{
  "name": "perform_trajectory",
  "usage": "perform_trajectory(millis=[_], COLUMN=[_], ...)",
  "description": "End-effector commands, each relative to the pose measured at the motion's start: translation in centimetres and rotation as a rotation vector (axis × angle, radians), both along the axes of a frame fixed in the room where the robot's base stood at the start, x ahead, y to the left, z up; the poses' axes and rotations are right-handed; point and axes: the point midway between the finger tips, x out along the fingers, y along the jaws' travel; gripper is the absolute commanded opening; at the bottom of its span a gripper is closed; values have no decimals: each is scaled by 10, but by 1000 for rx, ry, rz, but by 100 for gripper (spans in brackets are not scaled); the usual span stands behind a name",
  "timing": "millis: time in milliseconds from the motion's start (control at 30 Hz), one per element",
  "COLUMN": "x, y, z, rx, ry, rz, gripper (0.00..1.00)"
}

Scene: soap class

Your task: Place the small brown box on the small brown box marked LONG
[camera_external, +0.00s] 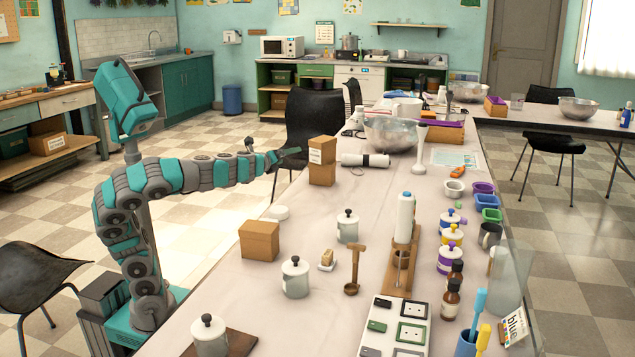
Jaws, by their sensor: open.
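A brown box with a white label (323,148) sits on top of another small brown box (322,175), on the far left part of the long table. The label's print is too small to read. A separate brown box (260,240) stands nearer, by the table's left edge, with its lid closed. My gripper (292,151) is at the end of my outstretched teal and grey arm, just left of the upper stacked box and level with it. It is open and seems empty; its fingers are small and hard to make out.
The long table (215,290) also bears a dark-knobbed white jar (347,228), another such jar (295,277), a white roll (365,160) right of the stack and a metal bowl (390,134) behind it. A black chair (314,115) stands beyond the table's left edge.

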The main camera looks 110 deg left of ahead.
Motion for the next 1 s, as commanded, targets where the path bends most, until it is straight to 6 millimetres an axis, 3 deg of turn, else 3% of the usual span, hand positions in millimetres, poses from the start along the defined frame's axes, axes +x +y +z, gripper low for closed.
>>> perform_trajectory(millis=[100, 167, 267, 400, 500, 600, 700, 833, 1000], x=[-33, -47, -68, -100, -130, -161, -187, -204, -206], y=[-35, -59, -109, -201, -270, -326, -363, -386, -389], z=[-62, -100, -164, -243, -282, -305, -315, -318, -319], rx=[-297, -452, -701, -1010, -1173, -1270, -1315, -1337, -1339], ry=[-307, -423, -553, -606, -568, -496, -430, -387, -383], rz=[123, 202, 352, 591, 766, 913, 1018, 1080, 1092], gripper=[100, 100, 100, 100, 100, 100, 100, 100, 100])
